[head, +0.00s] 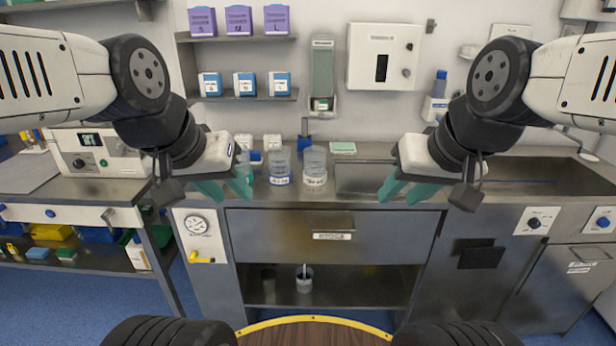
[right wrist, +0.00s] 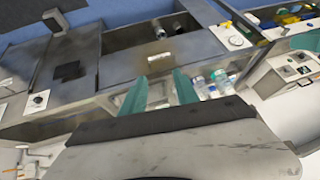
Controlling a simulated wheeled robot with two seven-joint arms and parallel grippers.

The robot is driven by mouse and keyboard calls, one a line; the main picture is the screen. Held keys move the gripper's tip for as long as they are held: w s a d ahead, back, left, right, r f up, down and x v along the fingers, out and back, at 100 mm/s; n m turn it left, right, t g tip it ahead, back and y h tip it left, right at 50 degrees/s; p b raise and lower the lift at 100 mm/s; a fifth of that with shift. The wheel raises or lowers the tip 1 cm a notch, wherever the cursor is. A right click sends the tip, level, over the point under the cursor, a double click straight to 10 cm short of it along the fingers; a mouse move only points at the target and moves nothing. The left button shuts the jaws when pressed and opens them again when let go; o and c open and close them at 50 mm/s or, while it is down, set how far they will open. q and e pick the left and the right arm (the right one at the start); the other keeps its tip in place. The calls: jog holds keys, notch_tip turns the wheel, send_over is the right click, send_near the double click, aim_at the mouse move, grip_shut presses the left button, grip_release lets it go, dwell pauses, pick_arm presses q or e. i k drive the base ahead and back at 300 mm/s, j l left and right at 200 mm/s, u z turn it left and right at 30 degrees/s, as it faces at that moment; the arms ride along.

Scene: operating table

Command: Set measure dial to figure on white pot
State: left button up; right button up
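Several dials show in the head view. A round white dial with a pointer (head: 197,225) is on the counter's left front panel, above a yellow handle. A white device (head: 92,155) at left has a small display and a knob. Two small white pots (head: 244,141) (head: 272,142) stand at the back of the counter; I cannot read any figure on them. My left gripper (head: 224,188) is open and empty before the counter. My right gripper (head: 403,190) is open and empty; its fingers show apart in the right wrist view (right wrist: 160,92).
Two clear labelled jars (head: 280,166) (head: 315,168) stand on the counter between my grippers. A closed drawer (head: 335,236) sits above an open shelf with a small container (head: 304,283). The counter right of the jars is mostly clear.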

aim_at(534, 223)
jog(key=l+z, duration=0.2)
jog(key=l, duration=0.3)
jog(key=l+z, duration=0.25)
jog(key=l, duration=0.2)
jog(key=i+l+z, duration=0.2)
jog(key=l, duration=0.25)
jog(key=k+l, duration=0.05)
